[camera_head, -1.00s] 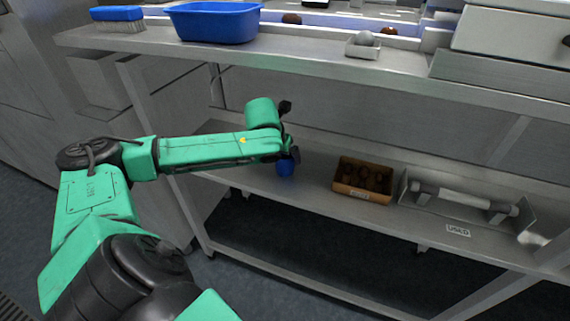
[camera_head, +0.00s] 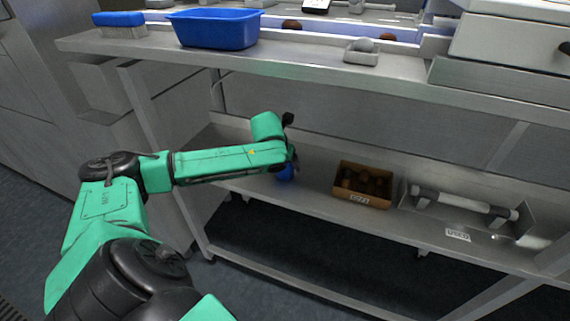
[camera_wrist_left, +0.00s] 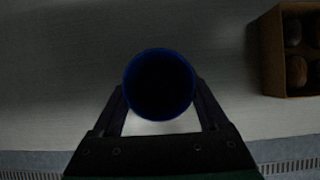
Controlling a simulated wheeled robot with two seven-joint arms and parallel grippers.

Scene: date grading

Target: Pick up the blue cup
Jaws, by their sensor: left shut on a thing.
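The blue cup (camera_head: 285,173) is at the lower shelf, partly hidden behind my left gripper (camera_head: 292,163). In the left wrist view the cup (camera_wrist_left: 159,85) shows its round open mouth, dark inside, between the two fingers of my left gripper (camera_wrist_left: 160,105). The fingers are shut on the cup's sides. I cannot tell whether the cup's base touches the shelf. My right gripper is not in view.
A brown box (camera_head: 364,185) of dark round items stands right of the cup. Further right is a metal tray (camera_head: 460,205) with a roller. The upper shelf (camera_head: 300,60) overhangs, holding a blue tub (camera_head: 215,29) and a brush (camera_head: 120,24).

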